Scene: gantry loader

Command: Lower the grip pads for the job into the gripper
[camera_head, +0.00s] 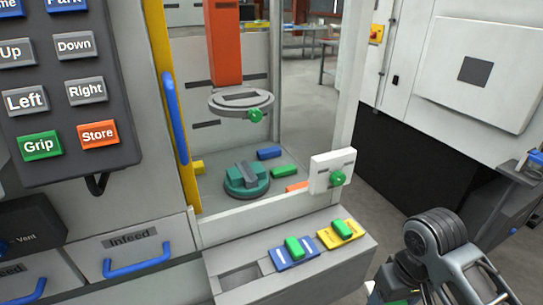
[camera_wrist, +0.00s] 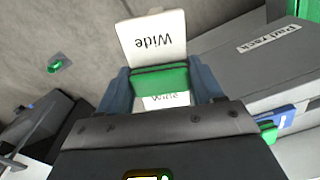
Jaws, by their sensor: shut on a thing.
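In the wrist view, my gripper (camera_wrist: 162,88) is shut on the green handle of white grip pads (camera_wrist: 152,38) marked "Wide", one part showing on each side of the handle. They are held over the grey floor beside the pad rack (camera_wrist: 245,62). In the head view, the pad rack (camera_head: 238,280) has an empty left slot, then blue pads (camera_head: 291,262) and yellow pads (camera_head: 330,237), both with green handles. The loader's orange column (camera_head: 225,45) carries a grey disc (camera_head: 235,104) with a green knob. A teal round fixture (camera_head: 246,187) sits below, apart from the disc.
A control pendant (camera_head: 70,160) with Up, Down, Left, Right, Grip and Store buttons hangs at left. A yellow post with a blue handle (camera_head: 174,118) and a white plate with a green knob (camera_head: 325,172) flank the opening. An Infeed drawer (camera_head: 150,238) is below.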

